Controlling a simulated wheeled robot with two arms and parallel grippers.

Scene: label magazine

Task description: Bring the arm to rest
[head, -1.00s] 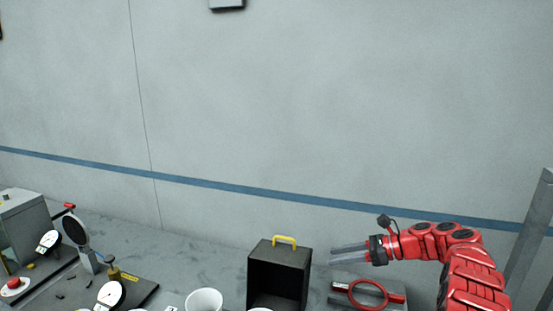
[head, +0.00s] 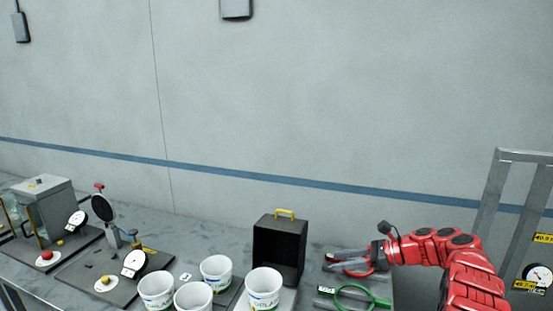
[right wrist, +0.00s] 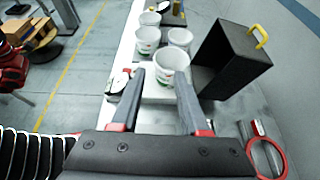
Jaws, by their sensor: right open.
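My right arm comes in from the right in the head view, red with a dark gripper (head: 330,264). Its two grey fingers are apart with nothing between them. They point left, and in the picture they overlap the red ring tool (head: 368,272) to the right of the black case. In the right wrist view the open fingers (right wrist: 160,78) frame a white cup (right wrist: 174,62) farther off, and the red ring (right wrist: 268,158) lies at lower right. My left gripper is not in view.
A black open-fronted case (head: 266,240) with a yellow handle stands left of the gripper. Several white cups (head: 216,270) stand left of it. A green ring tool (head: 341,300) lies nearer. Gauge fixtures (head: 133,264) fill the left. A metal frame (head: 490,200) rises at right.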

